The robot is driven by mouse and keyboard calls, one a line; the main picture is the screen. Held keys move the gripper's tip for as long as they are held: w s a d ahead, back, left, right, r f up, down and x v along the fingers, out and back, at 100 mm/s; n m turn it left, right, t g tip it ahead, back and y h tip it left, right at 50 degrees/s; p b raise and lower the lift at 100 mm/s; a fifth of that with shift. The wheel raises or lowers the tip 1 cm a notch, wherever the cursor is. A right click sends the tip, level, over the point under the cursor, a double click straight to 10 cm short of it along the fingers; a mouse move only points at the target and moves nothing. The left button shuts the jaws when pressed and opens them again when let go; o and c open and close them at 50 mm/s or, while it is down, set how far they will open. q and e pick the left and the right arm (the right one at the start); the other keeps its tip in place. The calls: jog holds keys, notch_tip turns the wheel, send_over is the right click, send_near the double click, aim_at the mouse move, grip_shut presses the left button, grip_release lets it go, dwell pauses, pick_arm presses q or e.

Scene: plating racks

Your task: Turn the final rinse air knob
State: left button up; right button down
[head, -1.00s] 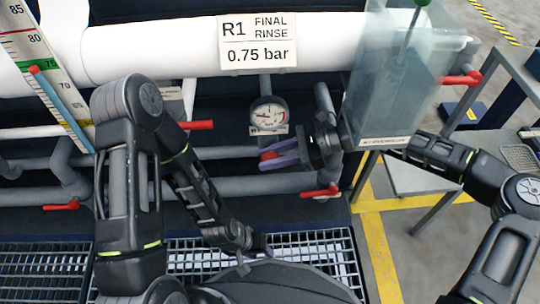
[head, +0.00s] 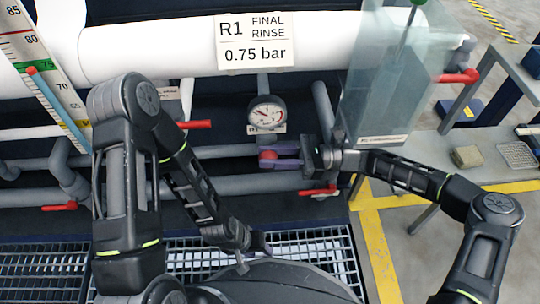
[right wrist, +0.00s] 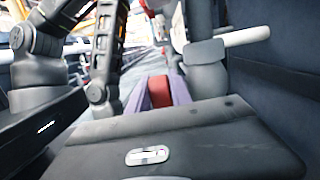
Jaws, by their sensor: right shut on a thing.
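The red final rinse air knob (head: 268,155) sits on the grey pipework below a round pressure gauge (head: 266,114). My right gripper (head: 280,155) comes in from the right with its purple fingers around the knob. In the right wrist view the red knob (right wrist: 160,91) sits between the two fingers (right wrist: 160,88), touching them. The fingers hide part of the knob. A sign (head: 255,42) above reads "R1 FINAL RINSE 0.75 bar". The gauge needle is too small to read exactly. My left gripper (head: 256,246) hangs low over the grating, away from the knob; its opening is unclear.
Red-handled valves (head: 195,124) (head: 320,190) sit close to the knob on the pipes. A clear tank (head: 385,80) stands just above my right forearm. A thermometer scale (head: 45,75) is at the left. A metal grating (head: 310,255) lies below, and a side table (head: 430,155) stands right.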

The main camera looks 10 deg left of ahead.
jog(key=shift+w, duration=0.1)
jog(key=c, duration=1.4)
grip_release()
jog(key=shift+c, duration=0.2)
jog(key=shift+d, duration=0.1)
jog(key=p+v, duration=0.2)
jog(key=v, duration=0.5)
jog(key=shift+d, duration=0.3)
jog(key=shift+f, duration=0.1)
